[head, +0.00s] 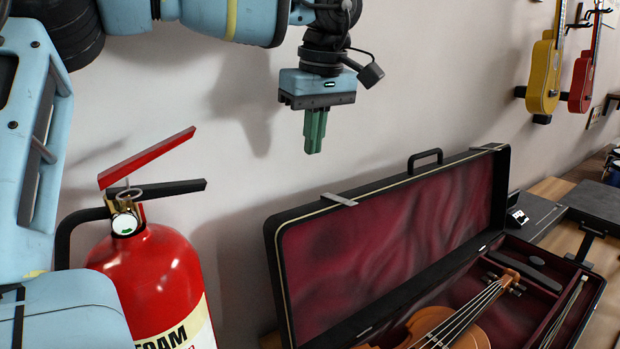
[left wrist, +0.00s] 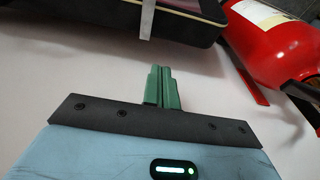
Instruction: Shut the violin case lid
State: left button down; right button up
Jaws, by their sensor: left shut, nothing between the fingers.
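The violin case lid (head: 400,222) stands open and raised, its dark red lining facing me and a black handle on its top edge. The case base (head: 588,283) lies open below it, with a violin (head: 455,325) and a bow inside. My left gripper (head: 314,146) is shut and empty, pointing down in the air to the upper left of the lid, apart from it. In the left wrist view, its green fingers (left wrist: 161,88) are together, and the dark outer side of the case (left wrist: 110,25) with a metal latch shows beyond them. My right gripper is not in view.
A red fire extinguisher (head: 150,275) stands left of the case, close to my arm; it also shows in the left wrist view (left wrist: 268,45). A yellow ukulele (head: 543,75) and a red one (head: 581,80) hang on the wall at right.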

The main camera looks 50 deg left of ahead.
pick_arm(q)
jog(key=f, duration=0.3)
jog(key=a+f, duration=0.1)
jog(key=f, duration=0.6)
jog(key=shift+w+a, duration=0.1)
jog(key=shift+a, duration=0.25)
jog(key=shift+r, duration=0.1)
